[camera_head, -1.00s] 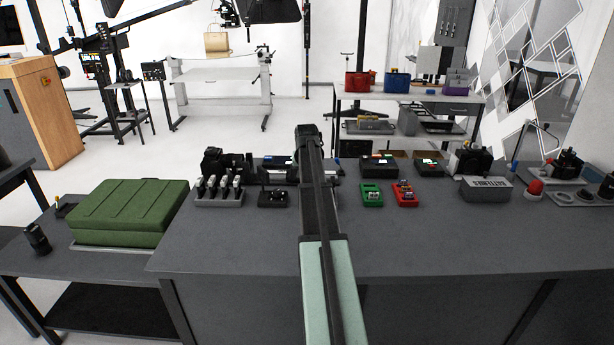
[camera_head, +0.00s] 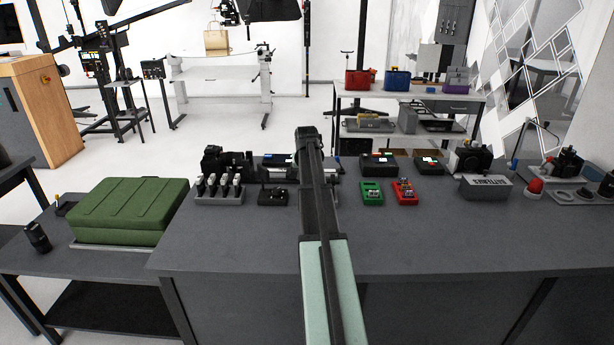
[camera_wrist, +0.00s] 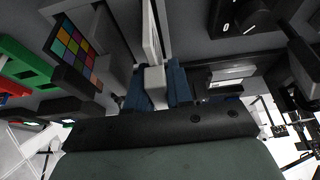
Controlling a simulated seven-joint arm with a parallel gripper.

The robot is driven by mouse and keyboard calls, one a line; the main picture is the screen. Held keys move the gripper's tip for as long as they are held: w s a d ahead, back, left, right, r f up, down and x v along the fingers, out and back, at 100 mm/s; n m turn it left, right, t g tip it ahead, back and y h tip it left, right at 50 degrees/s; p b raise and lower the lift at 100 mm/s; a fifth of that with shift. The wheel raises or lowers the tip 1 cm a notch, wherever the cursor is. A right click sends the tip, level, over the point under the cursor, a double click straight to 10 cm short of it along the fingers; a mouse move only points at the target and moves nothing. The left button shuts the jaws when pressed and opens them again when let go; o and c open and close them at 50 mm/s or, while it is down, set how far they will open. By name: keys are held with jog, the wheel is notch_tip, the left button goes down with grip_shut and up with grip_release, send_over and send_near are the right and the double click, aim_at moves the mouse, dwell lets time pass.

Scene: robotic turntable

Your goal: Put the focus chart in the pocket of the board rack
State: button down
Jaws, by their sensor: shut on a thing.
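My gripper (camera_wrist: 155,88) shows in the wrist view, with its two blue fingers shut on a pale grey block. A thin white panel, seen nearly edge-on, rises from that block; it looks like the focus chart (camera_wrist: 150,35), though its face is turned out of sight. A dark board with coloured squares (camera_wrist: 75,45) stands to the left of the fingers, apart from them. Dark and grey slabs lie around the panel, but I cannot tell which is the board rack or where its pocket is. In the head view my arm hides the gripper and the held piece.
In the head view, a green case (camera_head: 130,207) lies at the left. A grey holder with several upright pieces (camera_head: 219,190), a green tray (camera_head: 372,193), a red tray (camera_head: 404,193) and a grey bin (camera_head: 485,187) stand along the bench. The bench's front (camera_head: 450,240) is clear.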

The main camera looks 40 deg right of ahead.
jog(key=shift+f, duration=1.1)
jog(key=c, duration=0.9)
grip_release()
jog(key=shift+c, duration=0.2)
jog(key=v, duration=1.4)
jog(key=shift+w+f, duration=0.1)
